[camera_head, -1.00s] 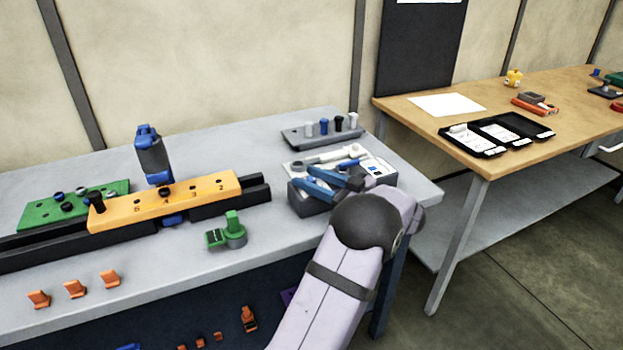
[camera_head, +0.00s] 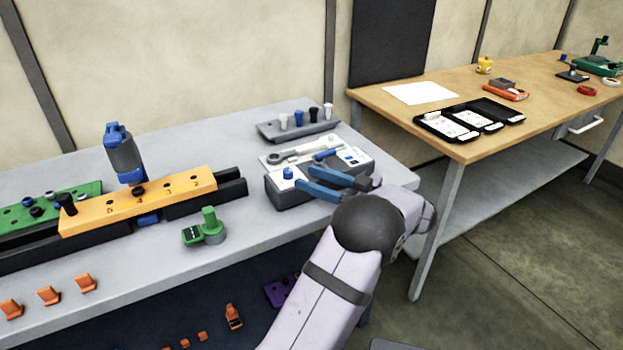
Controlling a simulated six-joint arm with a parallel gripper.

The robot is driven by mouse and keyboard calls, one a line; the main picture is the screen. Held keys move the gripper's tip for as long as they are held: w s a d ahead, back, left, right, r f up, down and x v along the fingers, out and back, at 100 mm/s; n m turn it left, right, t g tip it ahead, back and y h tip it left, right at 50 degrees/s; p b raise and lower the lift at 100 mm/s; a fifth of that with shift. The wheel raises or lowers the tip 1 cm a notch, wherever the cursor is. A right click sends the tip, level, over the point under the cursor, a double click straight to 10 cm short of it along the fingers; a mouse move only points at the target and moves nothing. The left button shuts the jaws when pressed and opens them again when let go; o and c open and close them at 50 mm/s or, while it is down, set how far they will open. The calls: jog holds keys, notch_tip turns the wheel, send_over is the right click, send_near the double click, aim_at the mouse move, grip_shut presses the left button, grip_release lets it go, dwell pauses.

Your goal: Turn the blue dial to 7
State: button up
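A small blue knob (camera_head: 288,173), which looks like the blue dial, stands on the left end of the top of a grey box (camera_head: 290,194). Its scale and pointer are too small to read. My gripper (camera_head: 304,177) has two blue fingers over the box, just right of the knob and pointing left towards it. The fingers are spread apart with nothing seen between them. I cannot tell whether a fingertip touches the knob. The fingers hide part of the box's top.
A wrench (camera_head: 300,150) lies behind the box, with a grey peg rack (camera_head: 297,130) further back. A green device (camera_head: 205,228) and an orange jig bar (camera_head: 150,200) stand to the left. A wooden table (camera_head: 460,150) stands at the right.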

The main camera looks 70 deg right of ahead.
aim_at(288, 174)
jog(key=w+r+h, duration=0.1)
jog(key=w+d+r+m+h+b, duration=0.1)
jog(key=w+r+h, duration=0.1)
jog(key=w+d+r+h+b, duration=0.1)
jog(key=shift+w+r+m+h, duration=0.2)
jog(key=shift+w+m+h, duration=0.1)
jog(key=shift+w+h, duration=0.1)
jog(key=w+r+m+g+h, duration=0.1)
jog(key=h, duration=0.1)
jog(key=w+m+g+h+b, duration=0.1)
jog(key=h, duration=0.1)
jog(key=shift+a+r+m, duration=0.1)
jog(key=shift+r+m, duration=0.2)
jog(key=shift+r, duration=0.1)
jog(key=a+m+g+h+b, duration=0.1)
jog(key=g, duration=0.1)
jog(key=a+f+m+g+h, duration=0.1)
jog(key=m+g+h, duration=0.1)
jog(key=shift+b, duration=0.4)
jog(key=a+f+m+g, duration=0.1)
jog(key=s+a+f+m+g, duration=0.1)
jog(key=a+f+g, duration=0.1)
jog(key=s+a+f+m+g+b, duration=0.1)
jog(key=a+f+g, duration=0.1)
jog(key=shift+s+f+m+h, duration=0.1)
jog(key=shift+f+m+h, duration=0.1)
jog(key=shift+m+h, duration=0.15)
jog(key=shift+x, duration=3.7)
jog(key=shift+s, duration=0.1)
grip_shut()
